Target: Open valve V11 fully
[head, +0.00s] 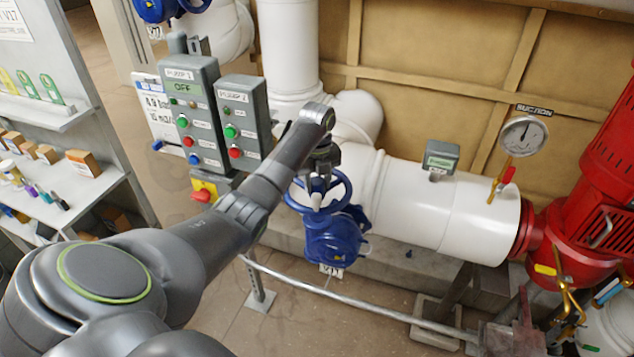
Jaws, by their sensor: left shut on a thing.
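The blue valve (333,238) stands in front of the white pipe in the middle of the head view. A small white tag (331,271) hangs below it; its lettering is small but looks like V11. Its blue handwheel (347,184) sits on top, facing up and toward me. My left arm reaches in from the left, and my left gripper (318,178) points down at the wheel, shut on its far side. The fingers and wrist hide part of the wheel, so the exact grip point is hard to see. My right gripper is not in view.
Grey pump control boxes (191,118) stand left of the valve, with a red and yellow switch (203,193) below. A metal rail (350,300) runs low in front of the valve. A pressure gauge (523,136) and red pump (590,220) are at right. A shelf (85,185) stands left.

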